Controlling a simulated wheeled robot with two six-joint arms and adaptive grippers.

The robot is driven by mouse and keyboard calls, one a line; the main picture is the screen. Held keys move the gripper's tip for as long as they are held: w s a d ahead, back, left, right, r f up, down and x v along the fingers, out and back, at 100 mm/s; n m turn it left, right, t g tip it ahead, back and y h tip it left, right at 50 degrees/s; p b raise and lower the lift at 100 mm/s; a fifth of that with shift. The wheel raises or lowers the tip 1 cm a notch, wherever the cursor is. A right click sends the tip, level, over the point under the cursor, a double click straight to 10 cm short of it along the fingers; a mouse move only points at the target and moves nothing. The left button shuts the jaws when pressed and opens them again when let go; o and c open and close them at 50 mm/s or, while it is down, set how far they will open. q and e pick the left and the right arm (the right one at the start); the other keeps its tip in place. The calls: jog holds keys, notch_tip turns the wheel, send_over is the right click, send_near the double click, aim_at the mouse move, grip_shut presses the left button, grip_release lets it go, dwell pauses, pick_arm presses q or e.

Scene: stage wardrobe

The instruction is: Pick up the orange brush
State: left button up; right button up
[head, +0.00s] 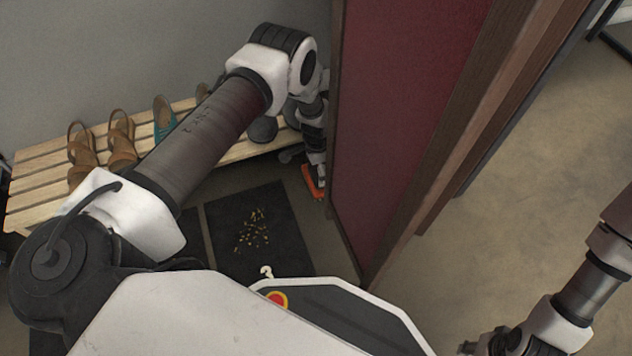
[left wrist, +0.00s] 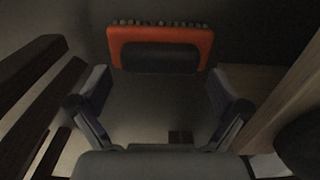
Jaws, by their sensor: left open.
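The orange brush (head: 313,182) shows in the head view low beside the dark red panel, partly hidden by my left gripper (head: 309,163). In the left wrist view the brush (left wrist: 160,40) has an orange rim, a dark middle and dark bristles along its top edge. My left gripper (left wrist: 160,98) is open, one finger on each side, with nothing between them. The brush lies just beyond the fingertips, roughly centred. My right arm enters the head view at the lower right; its end is cut off at the bottom edge.
A slatted wooden bench (head: 35,195) carries several sandals (head: 121,140) along the wall. The tall dark red panel (head: 385,110) stands close to the right of my left gripper. A dark mat (head: 285,235) with small yellowish bits lies on the floor. The floor at right is open.

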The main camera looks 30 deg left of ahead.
aim_at(316, 173)
pick_arm(q)
notch_tip(316, 173, down, 3)
jog(key=shift+f+b, duration=0.2)
jog(key=shift+b, duration=0.35)
jog(key=shift+r, duration=0.2)
jog(key=c, duration=1)
pick_arm(e)
notch_tip(316, 173, down, 2)
pick_arm(q)
notch_tip(316, 173, up, 10)
jog(key=p, duration=0.6)
jog(key=shift+f, duration=0.25)
jog(key=shift+r, duration=0.3)
pick_arm(e)
notch_tip(316, 173, up, 6)
jog(key=shift+s+f, duration=0.1)
jog(key=shift+f, duration=0.15)
